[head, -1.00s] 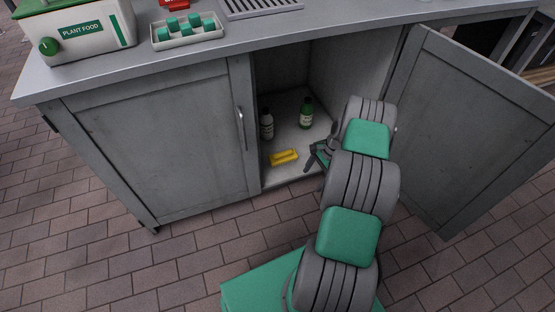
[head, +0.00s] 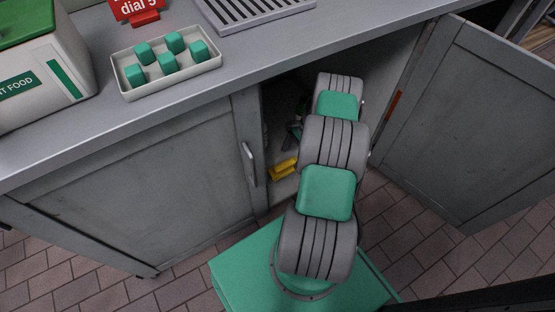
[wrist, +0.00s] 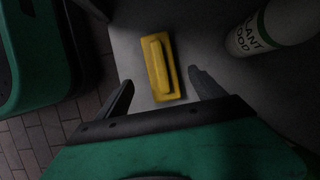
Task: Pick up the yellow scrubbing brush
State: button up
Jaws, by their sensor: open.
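The yellow scrubbing brush (wrist: 157,68) lies on the cabinet floor in the wrist view. It shows as a rectangular yellow block with a raised handle along it. In the head view the brush (head: 284,169) sits near the front of the cabinet opening, partly hidden by my arm. My gripper (wrist: 162,88) is open and empty in the wrist view, its fingers apart, with the brush just ahead of and between the fingertips. In the head view my gripper (head: 293,137) is inside the cabinet, dark and mostly hidden by my arm.
A white bottle with a green label (wrist: 278,24) stands right of the brush. The open cabinet door (head: 455,120) is on the right, the closed door (head: 130,190) on the left. The counter (head: 185,105) above holds a tray of green cubes (head: 175,88).

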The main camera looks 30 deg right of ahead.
aim_at(286, 164)
jog(key=b+x, duration=0.3)
jog(key=x, duration=0.5)
jog(key=shift+w, duration=0.15)
jog(key=shift+r, duration=0.15)
jog(key=c, duration=1.6)
